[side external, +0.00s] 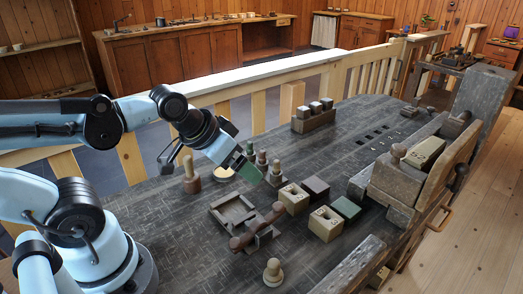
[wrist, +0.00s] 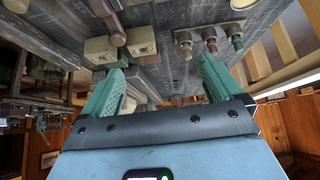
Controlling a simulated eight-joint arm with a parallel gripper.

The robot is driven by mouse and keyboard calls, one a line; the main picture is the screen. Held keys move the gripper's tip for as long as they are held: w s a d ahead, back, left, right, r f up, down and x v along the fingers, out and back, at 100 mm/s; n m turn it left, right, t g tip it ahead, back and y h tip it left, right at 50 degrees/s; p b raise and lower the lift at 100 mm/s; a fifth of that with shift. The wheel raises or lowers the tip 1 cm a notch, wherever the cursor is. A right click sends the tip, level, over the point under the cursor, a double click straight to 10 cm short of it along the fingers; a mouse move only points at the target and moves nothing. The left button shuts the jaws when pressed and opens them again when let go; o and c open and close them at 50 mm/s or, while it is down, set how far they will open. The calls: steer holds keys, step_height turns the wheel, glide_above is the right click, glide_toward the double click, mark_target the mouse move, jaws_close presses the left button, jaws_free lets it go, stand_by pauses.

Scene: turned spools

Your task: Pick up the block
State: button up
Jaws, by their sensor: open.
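Several blocks stand on the dark workbench in the side external view; which one the task means is not clear. They are a tan block with holes (side external: 293,199), a second tan block (side external: 325,225), a dark red-brown block (side external: 315,189) and a green block (side external: 346,209). My gripper (side external: 247,167) is above the bench, left of these blocks and apart from them. In the wrist view my gripper (wrist: 158,75) has its green fingers spread wide with nothing between them. Two tan blocks (wrist: 103,51) (wrist: 141,41) show beyond the left finger.
Small turned spools (side external: 276,174) stand close by my gripper; another spool (side external: 273,271) stands at the front. A wooden frame (side external: 217,221) and a turned brown piece (side external: 260,226) lie left of the blocks. A vise-like wooden assembly (side external: 398,181) stands at right.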

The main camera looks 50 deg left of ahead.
steer(key=g, duration=0.7)
glide_above(325, 221)
step_height(325, 221, down, 2)
steer(key=f, duration=1.1)
steer(key=shift+w+a+f, duration=0.25)
steer(key=shift+w+f, duration=0.1)
steer(key=shift+w, duration=0.05)
steer(key=c, duration=1.1)
steer(key=shift+o, duration=0.2)
steer(key=shift+r, duration=0.15)
